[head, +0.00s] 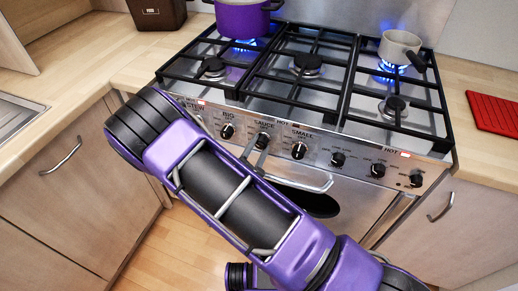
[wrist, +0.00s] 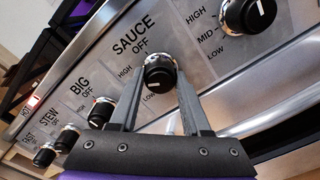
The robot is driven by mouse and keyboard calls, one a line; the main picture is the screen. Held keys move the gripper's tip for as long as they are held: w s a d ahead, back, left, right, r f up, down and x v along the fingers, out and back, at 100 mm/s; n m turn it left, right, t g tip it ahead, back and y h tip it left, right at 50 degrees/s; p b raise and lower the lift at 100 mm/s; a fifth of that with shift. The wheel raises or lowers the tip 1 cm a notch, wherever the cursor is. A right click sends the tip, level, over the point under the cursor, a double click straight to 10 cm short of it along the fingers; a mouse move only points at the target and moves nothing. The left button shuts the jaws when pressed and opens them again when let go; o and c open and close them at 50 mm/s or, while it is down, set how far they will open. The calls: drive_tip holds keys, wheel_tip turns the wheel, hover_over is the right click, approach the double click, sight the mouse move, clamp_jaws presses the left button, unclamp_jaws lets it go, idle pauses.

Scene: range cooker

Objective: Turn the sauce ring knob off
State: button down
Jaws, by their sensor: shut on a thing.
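The sauce ring knob (wrist: 159,70) is black with a silver collar, below the SAUCE label in the wrist view. It has a small pale mark on its face, low in the picture and away from the OFF label above it. My gripper (wrist: 158,84) is shut on this knob, with one grey finger on each side of it. In the head view my gripper (head: 256,148) reaches the panel from the front at the sauce knob (head: 263,139). My arm hides part of the panel's left end.
The small knob (head: 298,150) is just right of the sauce knob, and the big knob (head: 227,131) just left. Blue flames burn under a purple pot (head: 240,19) at back left and a grey saucepan (head: 399,48) at back right. An oven handle (head: 303,184) runs below the panel.

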drive_tip(key=m+b, duration=0.3)
drive_tip(key=m, duration=0.3)
drive_tip(key=shift+f+m+b, duration=0.1)
drive_tip(key=shift+m+b, duration=0.2)
drive_tip(key=shift+b, duration=0.05)
drive_tip(key=m, duration=0.5)
drive_tip(key=shift+m, duration=0.3)
drive_tip(key=shift+c, duration=1.8)
unclamp_jaws()
drive_tip(key=v, duration=1.7)
drive_tip(key=shift+s+r, duration=0.2)
drive_tip(key=shift+a, duration=0.1)
